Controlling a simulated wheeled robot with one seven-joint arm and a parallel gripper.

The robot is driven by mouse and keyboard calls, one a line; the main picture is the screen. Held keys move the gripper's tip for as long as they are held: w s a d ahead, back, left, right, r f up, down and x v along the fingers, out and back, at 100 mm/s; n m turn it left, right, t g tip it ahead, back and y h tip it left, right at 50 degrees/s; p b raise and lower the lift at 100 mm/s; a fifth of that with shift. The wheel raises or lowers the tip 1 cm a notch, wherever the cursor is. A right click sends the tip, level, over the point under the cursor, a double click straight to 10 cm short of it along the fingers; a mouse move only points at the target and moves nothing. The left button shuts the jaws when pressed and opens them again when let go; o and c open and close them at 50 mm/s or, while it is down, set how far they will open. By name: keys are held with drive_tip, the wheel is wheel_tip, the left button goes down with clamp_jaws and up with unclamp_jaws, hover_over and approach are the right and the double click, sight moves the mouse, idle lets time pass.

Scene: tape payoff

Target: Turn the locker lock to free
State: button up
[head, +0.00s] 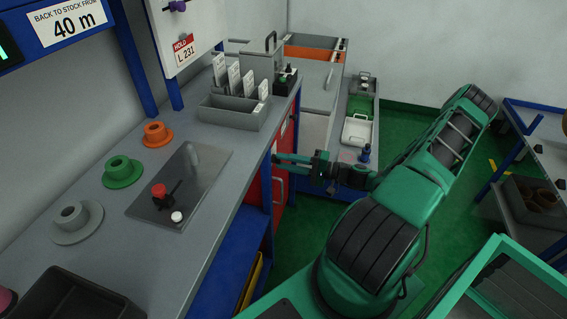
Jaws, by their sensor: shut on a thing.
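The locker is the red-fronted unit (288,187) under the right end of the grey workbench, with a pale pull handle on its front. My gripper (277,160) reaches in from the right at the upper part of this red front, with its fingers pointing left. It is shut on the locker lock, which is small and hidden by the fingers. I cannot see which way the lock is turned. The locker door looks closed.
The grey bench (150,255) runs along the left, with an orange, a green and a grey flanged core on it. A metal plate (182,185) carries a red knob. A card tray (233,110) stands near the bench's right end. Green floor lies open behind my arm.

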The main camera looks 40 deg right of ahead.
drive_tip(key=shift+s+a+f+n, duration=0.1)
drive_tip(key=shift+f+n, duration=0.1)
drive_tip(key=shift+n, duration=0.2)
drive_tip(key=o, duration=1)
drive_tip(key=shift+o, duration=0.2)
drive_tip(key=shift+r, duration=0.1)
drive_tip(key=v, duration=1)
drive_tip(key=shift+s+d, duration=0.2)
drive_tip(key=shift+d, duration=0.15)
